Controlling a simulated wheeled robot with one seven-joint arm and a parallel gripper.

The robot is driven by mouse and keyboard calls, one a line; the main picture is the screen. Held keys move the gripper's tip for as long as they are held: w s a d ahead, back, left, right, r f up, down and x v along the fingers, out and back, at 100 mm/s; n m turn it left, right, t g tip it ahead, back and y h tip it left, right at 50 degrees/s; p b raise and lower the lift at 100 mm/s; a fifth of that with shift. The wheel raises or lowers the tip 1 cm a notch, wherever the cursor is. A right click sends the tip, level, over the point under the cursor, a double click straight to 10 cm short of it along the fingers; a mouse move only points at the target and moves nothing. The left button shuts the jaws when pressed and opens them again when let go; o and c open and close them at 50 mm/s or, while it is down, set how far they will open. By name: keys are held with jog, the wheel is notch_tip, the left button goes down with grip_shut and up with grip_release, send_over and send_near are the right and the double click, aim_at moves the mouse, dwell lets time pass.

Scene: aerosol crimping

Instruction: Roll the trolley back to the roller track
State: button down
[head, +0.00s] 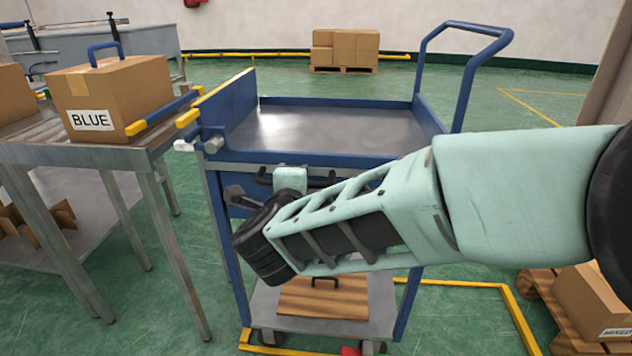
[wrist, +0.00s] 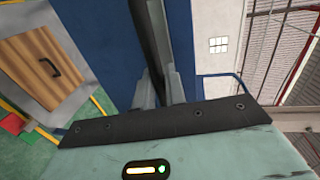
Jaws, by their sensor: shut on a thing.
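The blue trolley (head: 432,122) has an empty grey metal top, a raised push handle at its far right and a lower shelf. It stands upright just right of the roller track (head: 95,152), its left side close to the track's end; I cannot tell whether they touch. My gripper (head: 290,180) is at the trolley's near side, at a black handle bar (head: 264,180). In the wrist view my gripper (wrist: 160,86) has its fingers on either side of the black bar (wrist: 148,35), shut on it. My forearm hides part of the trolley's near right side.
A carton marked BLUE (head: 110,98) sits on the track. A wooden board (head: 330,298) with a dark handle lies on the lower shelf. Yellow floor lines (head: 518,310) run around the trolley's base. A pallet with a carton (head: 590,300) stands at right. Green floor behind the trolley is open.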

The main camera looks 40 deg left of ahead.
jog(key=shift+s+a, duration=0.35)
jog(key=c, duration=1.5)
grip_release()
jog(key=shift+a, duration=0.15)
jog(key=shift+c, duration=0.2)
jog(key=p+v, duration=0.2)
jog(key=v, duration=1.5)
jog(key=shift+s, duration=0.15)
jog(key=shift+r, duration=0.1)
